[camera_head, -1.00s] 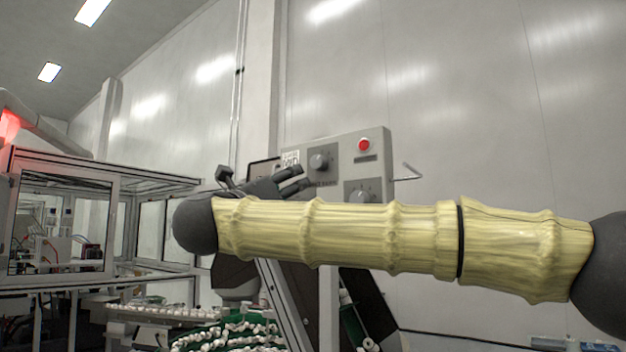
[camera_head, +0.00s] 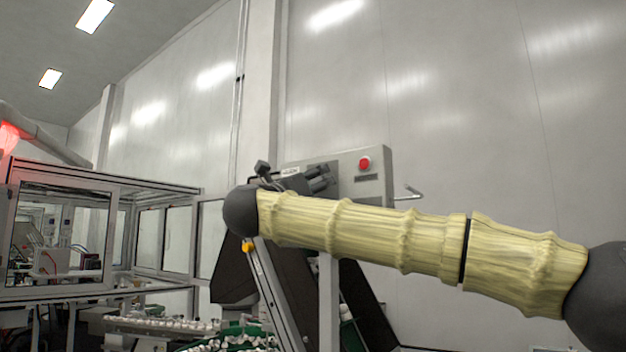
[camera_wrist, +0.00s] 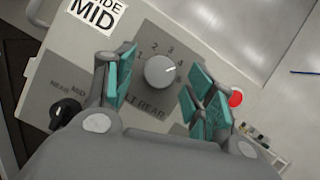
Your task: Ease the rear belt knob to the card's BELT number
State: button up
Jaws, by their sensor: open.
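The rear belt knob (camera_wrist: 160,71), a round grey dial, shows in the wrist view on a dark plate lettered "LT REAR", its first letters covered. Small numbers arc around its top. Its light mark points right, near what looks like a 4. My gripper (camera_wrist: 160,66) is open, its teal-padded fingers on either side of the knob; I cannot tell whether they touch it. In the head view my gripper (camera_head: 318,178) is in front of the control panel and hides the knob. The card (camera_wrist: 97,12) shows only "IDE MID"; its BELT line is out of view.
A black selector knob (camera_wrist: 65,112) marked NEAR and MID sits left of the plate. A red button (camera_wrist: 237,98) is just beyond my right finger; it also shows in the head view (camera_head: 364,164). A bent metal handle (camera_head: 408,192) sticks out right of the panel.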

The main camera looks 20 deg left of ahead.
jog(key=shift+w+r, duration=0.1)
jog(key=shift+w, duration=0.05)
jog(key=c, duration=1)
jog(key=shift+c, duration=0.2)
